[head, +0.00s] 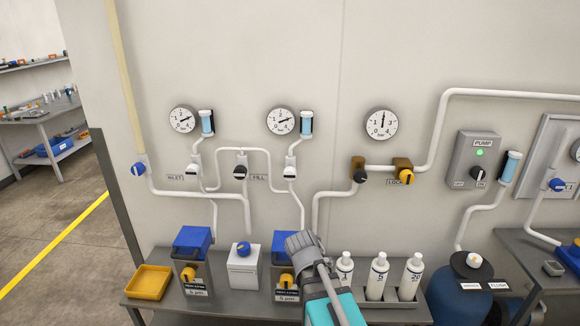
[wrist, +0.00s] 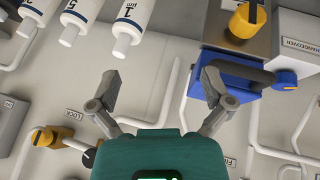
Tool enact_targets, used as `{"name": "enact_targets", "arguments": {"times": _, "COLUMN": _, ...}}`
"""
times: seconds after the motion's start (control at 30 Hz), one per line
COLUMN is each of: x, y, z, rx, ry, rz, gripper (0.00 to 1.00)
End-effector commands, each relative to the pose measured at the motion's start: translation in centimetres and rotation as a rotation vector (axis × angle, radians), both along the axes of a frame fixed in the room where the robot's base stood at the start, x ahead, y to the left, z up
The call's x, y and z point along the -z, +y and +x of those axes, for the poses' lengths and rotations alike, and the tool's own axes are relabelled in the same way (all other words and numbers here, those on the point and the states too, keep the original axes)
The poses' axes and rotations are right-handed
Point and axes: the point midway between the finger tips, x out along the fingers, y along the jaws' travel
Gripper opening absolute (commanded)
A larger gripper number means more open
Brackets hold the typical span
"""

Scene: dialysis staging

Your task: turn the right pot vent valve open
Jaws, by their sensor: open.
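The right pot (head: 281,247) is a grey housing with a blue lid, partly hidden behind my gripper in the head view. An orange-yellow valve knob (head: 286,279) sits on its front, above a small label. In the wrist view the pot's blue lid (wrist: 228,78) and yellow knob (wrist: 243,20) show at upper right. I cannot tell the knob's setting surely. My gripper (head: 303,242) appears in front of the wall, at the pot's upper right in the head view. In the wrist view its fingers (wrist: 160,80) are apart and empty; the right fingertip overlaps the lid's edge in the picture.
White bottles (head: 378,276) stand in a rack to the right. A white box with a blue knob (head: 243,270) separates the right pot from the left pot (head: 192,257). A yellow tray (head: 148,282) lies at the bench's left end. White pipes, valves and gauges cover the wall behind.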

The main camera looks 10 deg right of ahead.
Motion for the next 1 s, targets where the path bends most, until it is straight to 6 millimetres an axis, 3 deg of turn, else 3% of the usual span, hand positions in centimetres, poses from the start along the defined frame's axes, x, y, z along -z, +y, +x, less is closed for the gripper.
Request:
{"name": "enact_targets", "arguments": {"times": 0.2, "x": -4.0, "y": -1.6, "z": 4.3, "rx": 0.025, "ry": -0.247, "rz": -0.165, "gripper": 1.00}}
{"name": "enact_targets", "arguments": {"times": 0.43, "x": -8.7, "y": -1.4, "z": 8.6, "rx": -0.030, "ry": -0.525, "rz": -0.306, "gripper": 1.00}}
{"name": "enact_targets", "arguments": {"times": 0.7, "x": -13.8, "y": 1.8, "z": 12.7, "rx": -0.202, "ry": -0.803, "rz": -0.397, "gripper": 1.00}}
{"name": "enact_targets", "arguments": {"times": 1.0, "x": -16.3, "y": 5.6, "z": 14.7, "rx": -0.381, "ry": -0.943, "rz": -0.416, "gripper": 1.00}}
